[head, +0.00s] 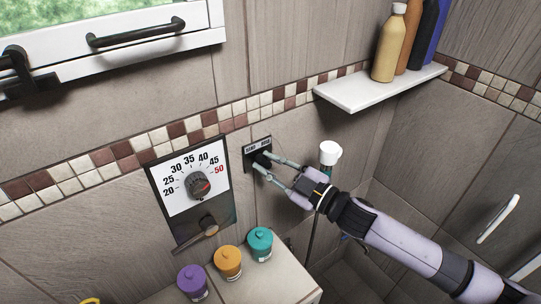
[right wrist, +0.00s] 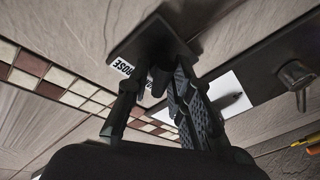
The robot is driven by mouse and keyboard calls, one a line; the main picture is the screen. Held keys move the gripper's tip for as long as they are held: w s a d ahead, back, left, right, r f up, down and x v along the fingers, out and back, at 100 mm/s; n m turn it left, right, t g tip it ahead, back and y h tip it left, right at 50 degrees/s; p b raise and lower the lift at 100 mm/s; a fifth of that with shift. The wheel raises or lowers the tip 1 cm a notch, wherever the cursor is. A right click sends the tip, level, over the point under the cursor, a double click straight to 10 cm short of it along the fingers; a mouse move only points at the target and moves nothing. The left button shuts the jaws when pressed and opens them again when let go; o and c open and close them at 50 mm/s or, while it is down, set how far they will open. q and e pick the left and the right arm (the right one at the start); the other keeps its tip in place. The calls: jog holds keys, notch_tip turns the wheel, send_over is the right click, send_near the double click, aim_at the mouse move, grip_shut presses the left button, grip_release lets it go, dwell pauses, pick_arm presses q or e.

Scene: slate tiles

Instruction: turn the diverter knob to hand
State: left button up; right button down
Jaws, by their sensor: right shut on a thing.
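The diverter is a small dark plate (head: 249,162) on the tiled wall, with white labels along its top. The dark diverter knob (head: 262,159) sits in the plate's middle, mostly hidden by the fingers. My right gripper (head: 262,162) reaches in from the lower right and is shut on the knob. In the right wrist view the plate (right wrist: 142,38) is above the fingers (right wrist: 160,86), with a label ending in "ROSE" partly hidden. The knob's exact pointing cannot be told. My left gripper is not in view.
A white dial panel (head: 163,187) with a temperature knob (head: 198,185) and a lever (head: 198,235) is left of the plate. Purple (head: 192,282), orange (head: 228,261) and teal (head: 260,243) jars stand on a ledge below. A shelf (head: 350,92) with bottles is upper right.

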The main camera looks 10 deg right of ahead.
jog(key=shift+s+a+f+n, duration=0.1)
jog(key=shift+f+n, duration=0.05)
jog(key=shift+n, duration=0.25)
jog(key=c, duration=1.6)
grip_release()
jog(key=shift+s+d, duration=0.2)
jog(key=shift+s, duration=0.05)
jog(key=v, duration=1.1)
jog(key=shift+s+d+r, duration=0.1)
jog(key=shift+s+r, duration=0.05)
jog(key=shift+r, duration=0.1)
